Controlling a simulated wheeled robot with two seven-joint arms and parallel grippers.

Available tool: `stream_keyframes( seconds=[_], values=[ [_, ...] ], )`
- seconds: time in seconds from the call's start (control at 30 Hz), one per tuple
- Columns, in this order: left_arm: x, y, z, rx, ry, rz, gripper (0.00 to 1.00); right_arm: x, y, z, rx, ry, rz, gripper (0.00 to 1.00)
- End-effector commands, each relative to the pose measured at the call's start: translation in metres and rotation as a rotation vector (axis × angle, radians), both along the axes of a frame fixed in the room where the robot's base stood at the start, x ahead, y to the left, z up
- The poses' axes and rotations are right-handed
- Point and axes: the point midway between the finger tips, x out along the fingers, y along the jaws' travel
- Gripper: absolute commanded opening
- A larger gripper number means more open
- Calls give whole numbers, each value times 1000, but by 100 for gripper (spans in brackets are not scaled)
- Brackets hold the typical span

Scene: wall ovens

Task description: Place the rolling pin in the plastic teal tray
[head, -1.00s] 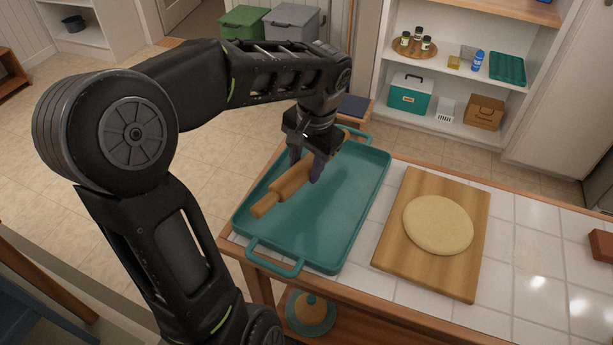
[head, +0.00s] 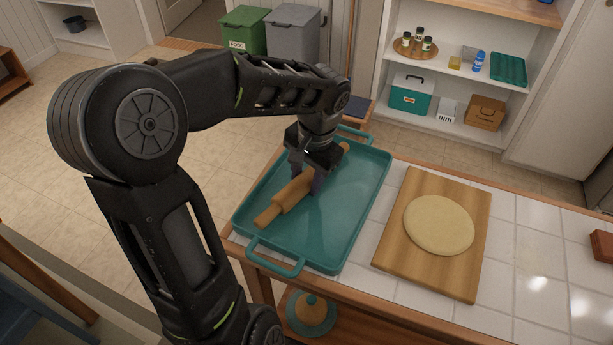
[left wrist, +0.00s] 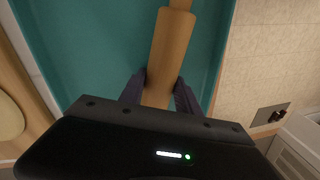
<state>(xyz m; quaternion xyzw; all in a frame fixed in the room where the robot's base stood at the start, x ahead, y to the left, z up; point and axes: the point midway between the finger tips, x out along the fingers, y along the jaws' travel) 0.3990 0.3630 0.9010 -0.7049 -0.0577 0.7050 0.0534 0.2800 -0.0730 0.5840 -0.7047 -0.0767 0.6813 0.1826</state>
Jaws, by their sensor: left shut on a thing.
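The wooden rolling pin (head: 284,201) is inside the outline of the teal tray (head: 340,232), lying lengthwise along it. My left gripper (head: 306,184) is shut on the middle of the pin from above. In the left wrist view the pin (left wrist: 170,50) runs between the two dark fingers (left wrist: 160,95), with the teal tray (left wrist: 90,50) beneath. I cannot tell whether the pin touches the tray floor or hangs just above it. The pin's far part is partly hidden by the gripper. My right gripper is not in view.
A wooden board (head: 408,250) with a flat round of dough (head: 439,225) lies right of the tray on the white tiled counter (head: 520,265). A reddish-brown block (head: 602,246) is at the far right. The tray has raised handles (head: 275,262) at its ends.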

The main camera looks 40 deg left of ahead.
Motion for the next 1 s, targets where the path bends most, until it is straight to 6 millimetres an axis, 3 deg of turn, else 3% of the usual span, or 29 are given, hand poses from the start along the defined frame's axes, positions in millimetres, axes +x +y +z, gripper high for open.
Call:
stream_keyframes(
  seconds=[0.27,0.7,0.87,1.0],
  values=[
    [0,0,-1,-1,1,0,60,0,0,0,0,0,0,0],
    [0,-1,6,-1,1,-1,61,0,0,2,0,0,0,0],
    [1,-4,28,0,-3,1,61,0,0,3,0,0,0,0],
    [1,-9,57,1,-5,-1,61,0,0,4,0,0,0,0]
  ],
)
